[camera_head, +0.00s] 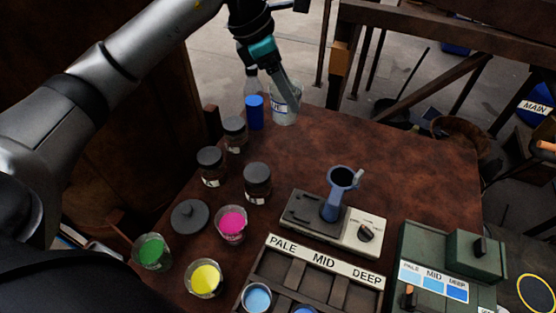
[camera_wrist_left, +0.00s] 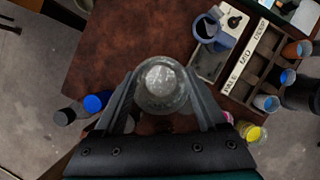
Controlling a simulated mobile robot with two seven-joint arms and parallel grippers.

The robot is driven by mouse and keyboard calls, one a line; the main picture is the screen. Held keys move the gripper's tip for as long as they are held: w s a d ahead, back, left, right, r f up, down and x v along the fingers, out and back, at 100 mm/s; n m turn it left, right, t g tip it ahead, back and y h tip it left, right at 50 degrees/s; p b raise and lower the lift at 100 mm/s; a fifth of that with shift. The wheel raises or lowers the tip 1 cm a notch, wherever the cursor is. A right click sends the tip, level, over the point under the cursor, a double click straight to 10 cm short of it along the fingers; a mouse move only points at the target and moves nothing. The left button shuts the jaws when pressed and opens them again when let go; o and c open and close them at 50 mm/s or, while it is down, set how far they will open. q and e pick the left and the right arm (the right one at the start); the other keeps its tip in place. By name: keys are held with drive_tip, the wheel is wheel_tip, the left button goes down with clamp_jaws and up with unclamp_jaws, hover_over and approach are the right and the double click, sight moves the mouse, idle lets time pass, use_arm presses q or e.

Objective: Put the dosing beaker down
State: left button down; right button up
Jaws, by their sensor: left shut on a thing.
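The dosing beaker (camera_head: 286,112) is a clear glass vessel with a white label, near the table's back edge in the head view. My left gripper (camera_head: 287,88) comes down on it from above and is shut on it. In the left wrist view the round beaker (camera_wrist_left: 161,84) sits between the two fingers, its inside pale grey. I cannot tell whether its base touches the table or hangs slightly above it. My right gripper is not in view.
A bottle with blue contents (camera_head: 255,112) stands just left of the beaker. Dark-lidded jars (camera_head: 257,183) and open colour pots (camera_head: 205,279) stand nearer. A blue jug (camera_head: 334,205) rests on a stirrer plate (camera_head: 305,216). The brown table (camera_head: 410,165) is clear right of the beaker.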

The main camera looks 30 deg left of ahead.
use_arm(q)
drive_tip(key=n, duration=0.1)
drive_tip(key=w+a+n+t+y, duration=0.1)
drive_tip(key=n, duration=0.1)
drive_tip(key=w+a+r+n, duration=0.1)
drive_tip(key=shift+w+n, duration=0.1)
drive_tip(key=shift+n, duration=0.3)
drive_tip(key=f+b, duration=0.1)
drive_tip(key=f, duration=0.5)
drive_tip(key=a+f+n+y+b, duration=0.1)
drive_tip(key=f, duration=0.6)
drive_tip(key=w+f+n+b, duration=0.1)
drive_tip(key=f+b, duration=0.1)
drive_tip(key=f, duration=0.4)
drive_tip(key=shift+a+f+t, duration=0.15)
drive_tip(key=shift+f+t, duration=0.2)
drive_tip(key=shift+t, duration=0.05)
drive_tip(key=shift+f, duration=0.1)
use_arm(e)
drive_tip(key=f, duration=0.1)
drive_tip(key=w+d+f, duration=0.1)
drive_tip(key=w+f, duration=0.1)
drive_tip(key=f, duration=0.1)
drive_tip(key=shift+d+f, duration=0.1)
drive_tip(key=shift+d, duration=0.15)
